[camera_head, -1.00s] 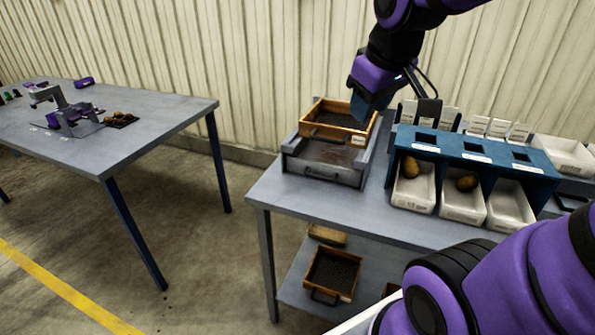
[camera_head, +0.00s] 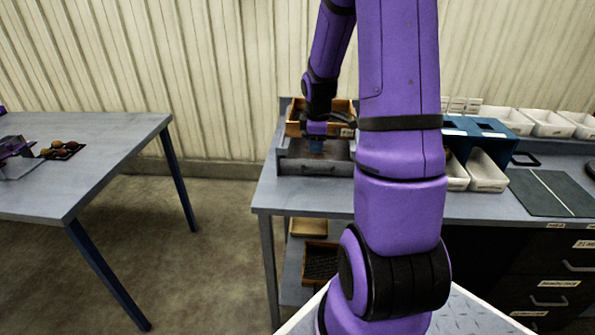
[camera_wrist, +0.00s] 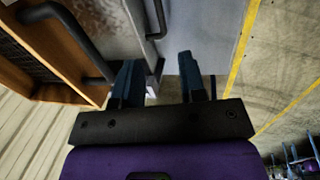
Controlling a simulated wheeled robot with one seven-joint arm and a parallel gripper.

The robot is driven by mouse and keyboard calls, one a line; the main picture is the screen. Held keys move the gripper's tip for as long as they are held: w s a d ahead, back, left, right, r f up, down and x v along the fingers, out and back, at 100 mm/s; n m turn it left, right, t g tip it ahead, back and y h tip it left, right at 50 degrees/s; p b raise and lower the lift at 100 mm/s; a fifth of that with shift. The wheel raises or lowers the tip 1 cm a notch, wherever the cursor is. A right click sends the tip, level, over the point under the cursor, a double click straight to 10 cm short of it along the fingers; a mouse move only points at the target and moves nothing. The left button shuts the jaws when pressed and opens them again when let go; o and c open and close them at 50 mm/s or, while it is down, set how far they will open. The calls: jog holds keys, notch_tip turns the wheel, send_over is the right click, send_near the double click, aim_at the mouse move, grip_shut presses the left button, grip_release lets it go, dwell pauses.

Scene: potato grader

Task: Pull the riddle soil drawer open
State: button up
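The grey riddle stand (camera_head: 343,169) sits on the bench near its left end, with the soil drawer (camera_head: 300,167) low in its front. The drawer looks shut in the head view. My arm partly covers it. A wood-framed riddle (camera_head: 294,122) rests on top.
White bins and a blue rack (camera_head: 495,140) stand to the right of my arm. Another riddle (camera_head: 318,262) lies on the lower shelf. A second table (camera_head: 90,160) stands at the left, with clear floor between. Black drawers (camera_head: 555,270) are under the bench at right.

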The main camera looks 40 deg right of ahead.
aim_at(315, 173)
jog(key=f, duration=0.4)
jog(key=w+d+f, duration=0.1)
jog(key=f, duration=0.6)
jog(key=shift+w+d+f, duration=0.35)
grip_shut()
